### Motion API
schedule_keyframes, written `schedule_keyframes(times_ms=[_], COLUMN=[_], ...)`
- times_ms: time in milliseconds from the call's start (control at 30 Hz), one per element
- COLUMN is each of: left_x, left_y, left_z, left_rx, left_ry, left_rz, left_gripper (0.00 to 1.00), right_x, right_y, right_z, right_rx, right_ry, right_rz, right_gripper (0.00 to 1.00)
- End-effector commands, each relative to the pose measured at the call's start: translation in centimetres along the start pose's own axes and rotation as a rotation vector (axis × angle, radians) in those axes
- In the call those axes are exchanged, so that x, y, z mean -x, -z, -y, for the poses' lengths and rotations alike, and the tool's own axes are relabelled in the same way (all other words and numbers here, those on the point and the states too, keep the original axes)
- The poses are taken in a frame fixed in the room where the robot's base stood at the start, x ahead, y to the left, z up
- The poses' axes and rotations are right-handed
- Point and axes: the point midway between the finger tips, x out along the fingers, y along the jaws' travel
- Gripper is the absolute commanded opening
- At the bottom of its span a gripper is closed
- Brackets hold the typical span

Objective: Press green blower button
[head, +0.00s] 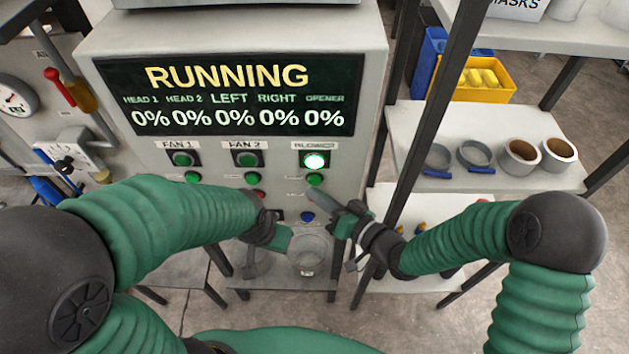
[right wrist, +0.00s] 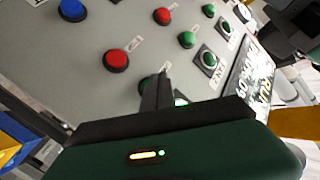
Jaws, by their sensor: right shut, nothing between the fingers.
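The blower column is at the right of the grey control panel in the head view. Its upper green light (head: 314,160) under the BLOWER label glows bright. A green button (head: 314,180) sits just below it. My right gripper (head: 313,196) is shut and empty, its tip just below that button in the head view. In the right wrist view the shut fingers (right wrist: 155,92) partly cover the green button (right wrist: 144,88) and the lit light (right wrist: 181,101). I cannot tell whether they touch. My left gripper (head: 284,238) is low before the panel; its jaws are unclear.
The screen (head: 228,94) reads RUNNING, with 0% values. A red button (right wrist: 117,60) and a blue button (right wrist: 72,9) share the blower column. Fan buttons (head: 247,159) are to the left. A shelf (head: 500,165) with rings and a yellow bin (head: 480,82) stands right.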

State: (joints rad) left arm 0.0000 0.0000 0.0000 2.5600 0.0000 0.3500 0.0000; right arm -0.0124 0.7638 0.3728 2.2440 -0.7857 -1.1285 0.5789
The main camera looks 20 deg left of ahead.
Motion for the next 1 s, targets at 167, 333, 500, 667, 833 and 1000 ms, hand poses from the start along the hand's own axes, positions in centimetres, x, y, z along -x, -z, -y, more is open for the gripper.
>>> schedule_keyframes(times_ms=[167, 333, 500, 667, 833, 1000], left_x=[0.0, 0.0, 0.0, 0.0, -0.1, -0.1], left_y=[0.0, 0.0, 0.0, 0.0, 0.0, 0.0], left_z=[0.0, 0.0, 0.0, 0.0, 0.0, 0.0], left_rx=[0.000, 0.000, 0.000, 0.000, 0.000, 0.000], left_ry=[0.000, 0.000, 0.000, 0.000, 0.000, 0.000], left_rz=[0.000, 0.000, 0.000, 0.000, 0.000, 0.000], left_gripper=[0.36, 0.36, 0.36, 0.36, 0.36, 0.36], right_x=[0.2, 0.2, 1.2, 2.4, 3.4, 3.6], right_y=[-0.1, -0.2, -0.9, -1.7, -2.5, -2.6], right_z=[0.1, 0.1, 0.8, 1.7, 2.4, 2.6], right_rx=[-0.001, -0.001, -0.002, -0.001, -0.002, -0.001], right_ry=[0.000, 0.000, -0.002, -0.001, -0.001, -0.001], right_rz=[0.000, 0.000, 0.001, 0.001, 0.001, 0.000], right_gripper=[0.00, 0.00, 0.00, 0.00, 0.00, 0.00])
